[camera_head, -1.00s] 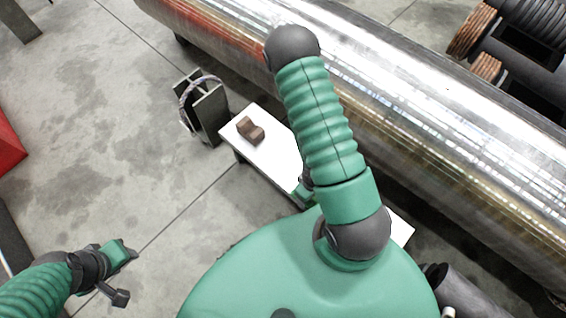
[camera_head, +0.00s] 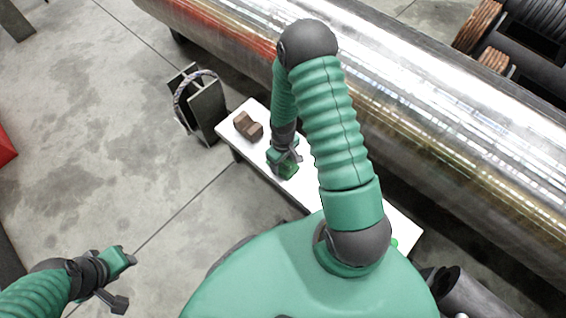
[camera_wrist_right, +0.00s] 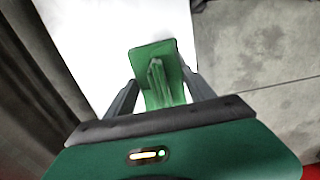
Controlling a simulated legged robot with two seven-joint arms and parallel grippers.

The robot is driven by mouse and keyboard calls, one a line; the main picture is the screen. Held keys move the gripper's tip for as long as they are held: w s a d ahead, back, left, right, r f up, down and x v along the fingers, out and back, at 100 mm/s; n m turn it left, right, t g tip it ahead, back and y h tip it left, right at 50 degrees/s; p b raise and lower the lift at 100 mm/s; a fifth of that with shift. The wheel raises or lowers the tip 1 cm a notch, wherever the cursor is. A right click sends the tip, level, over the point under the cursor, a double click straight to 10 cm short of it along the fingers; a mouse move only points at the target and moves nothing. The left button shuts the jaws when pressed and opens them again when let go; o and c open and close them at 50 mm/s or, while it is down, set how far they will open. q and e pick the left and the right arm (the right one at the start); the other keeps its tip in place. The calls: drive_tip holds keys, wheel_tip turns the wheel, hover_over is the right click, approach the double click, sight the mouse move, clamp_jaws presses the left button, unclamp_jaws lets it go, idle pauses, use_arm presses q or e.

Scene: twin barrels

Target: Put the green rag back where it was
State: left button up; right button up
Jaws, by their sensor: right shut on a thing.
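The green rag (camera_wrist_right: 158,62) shows in the right wrist view, bunched into a ridge between the dark fingers of my right gripper (camera_wrist_right: 160,92), which is shut on it. Behind the rag is the white bench top (camera_wrist_right: 100,40); I cannot tell whether the rag touches it. In the head view my right gripper (camera_head: 284,162) is over the left half of the white bench (camera_head: 308,190), just right of a brown block, with green at its tip. My left gripper (camera_head: 122,278) hangs over the floor at lower left, away from the bench; its finger opening is unclear.
The brown notched block (camera_head: 248,126) sits on the bench's left end. A dark metal stand with a cable loop (camera_head: 203,105) stands left of the bench. A large shiny metal cylinder (camera_head: 420,95) runs behind it. A small green bit (camera_head: 394,243) shows near the bench's right end.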

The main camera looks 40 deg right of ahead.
drive_tip(key=o, duration=1.6)
wheel_tip(320, 180, up, 12)
drive_tip(key=p, duration=0.7)
drive_tip(key=s+a+r+t, duration=0.1)
drive_tip(key=a+r, duration=0.3)
drive_tip(key=r, duration=0.2)
drive_tip(key=s+a+r, duration=0.1)
drive_tip(key=a+r, duration=0.3)
drive_tip(key=r, duration=0.1)
drive_tip(key=s+a+r+m+t, duration=0.1)
drive_tip(key=a+r, duration=0.3)
drive_tip(key=r, duration=0.2)
drive_tip(key=shift+a+r+t, duration=0.15)
drive_tip(key=shift+r+t, duration=0.15)
